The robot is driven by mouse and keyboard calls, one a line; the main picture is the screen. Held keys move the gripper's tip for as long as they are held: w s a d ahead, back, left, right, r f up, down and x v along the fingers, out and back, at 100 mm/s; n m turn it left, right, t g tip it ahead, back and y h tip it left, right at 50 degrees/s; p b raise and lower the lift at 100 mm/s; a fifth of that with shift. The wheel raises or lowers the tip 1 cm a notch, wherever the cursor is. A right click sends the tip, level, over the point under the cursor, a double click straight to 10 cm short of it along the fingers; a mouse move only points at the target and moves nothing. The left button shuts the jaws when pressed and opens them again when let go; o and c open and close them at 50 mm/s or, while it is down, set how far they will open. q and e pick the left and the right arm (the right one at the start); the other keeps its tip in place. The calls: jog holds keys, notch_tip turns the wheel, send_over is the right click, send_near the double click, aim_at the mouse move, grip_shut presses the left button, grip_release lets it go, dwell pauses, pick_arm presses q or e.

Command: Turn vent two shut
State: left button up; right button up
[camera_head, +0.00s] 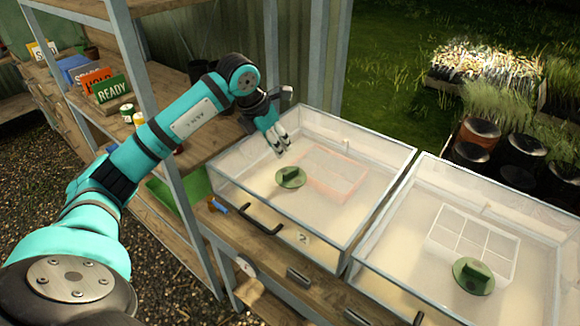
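Two clear-lidded propagator boxes stand side by side on the wooden bench. The left box (345,133) has a small tag reading 2 (303,238) at its front. On its lid is a round green vent (290,178) with a raised grip bar. My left gripper (280,148) points down just above and behind this vent, apart from it. Its two pale fingertips are close together; whether they are open or shut is unclear. The right box (507,182) has a similar green vent (474,277) with its bar at a different angle. My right gripper is out of view.
A blue-and-orange tool (218,206) lies left of a dark handle (260,219) at the left box's front. Shelves at left hold signs, including a green READY sign (112,90), and small pots. Grass and planters lie beyond.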

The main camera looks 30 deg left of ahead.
aim_at(291, 171)
pick_arm(q)
jog(key=p+x, duration=0.3)
jog(key=x, duration=0.9)
jog(key=shift+w+d+f, duration=0.1)
jog(key=shift+w+f, duration=0.1)
jog(key=shift+f, duration=0.05)
grip_shut()
